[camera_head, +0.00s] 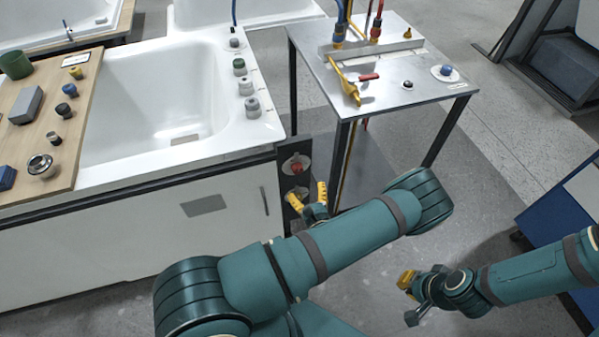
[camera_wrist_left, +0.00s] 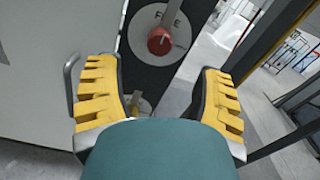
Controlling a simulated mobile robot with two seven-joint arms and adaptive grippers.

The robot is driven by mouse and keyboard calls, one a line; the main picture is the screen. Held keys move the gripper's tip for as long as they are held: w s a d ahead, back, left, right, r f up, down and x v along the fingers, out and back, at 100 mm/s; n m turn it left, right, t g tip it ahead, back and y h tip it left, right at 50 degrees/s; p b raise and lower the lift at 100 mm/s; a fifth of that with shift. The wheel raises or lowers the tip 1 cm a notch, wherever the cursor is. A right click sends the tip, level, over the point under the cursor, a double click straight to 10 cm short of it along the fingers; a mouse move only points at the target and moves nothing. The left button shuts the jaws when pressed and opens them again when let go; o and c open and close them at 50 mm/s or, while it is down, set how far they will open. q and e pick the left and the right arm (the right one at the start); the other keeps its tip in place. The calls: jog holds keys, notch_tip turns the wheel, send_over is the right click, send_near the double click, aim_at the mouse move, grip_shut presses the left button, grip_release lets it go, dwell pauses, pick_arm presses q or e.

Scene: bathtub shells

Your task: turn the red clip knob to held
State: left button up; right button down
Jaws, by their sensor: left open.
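The red clip knob (camera_head: 295,167) sits on a round pale plate on a dark upright panel (camera_head: 288,152) at the tub's right end. In the left wrist view the red knob (camera_wrist_left: 160,41) is near the top centre, with lettering that seems to read FREE on its plate. My left gripper (camera_head: 308,196) is open, its yellow fingers apart, just below the knob in the head view. In the left wrist view my left gripper (camera_wrist_left: 160,92) frames the panel below the knob; neither finger touches the knob. My right gripper (camera_head: 408,299) is open and empty at lower right.
A white cabinet door with a handle (camera_wrist_left: 72,80) is close to the left finger. A metal table (camera_head: 400,75) with hoses stands right of the bathtub (camera_head: 150,100). Floor between is clear.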

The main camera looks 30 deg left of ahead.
aim_at(299, 171)
pick_arm(q)
jog(key=b+x, duration=0.1)
jog(key=x, duration=0.7)
grip_shut()
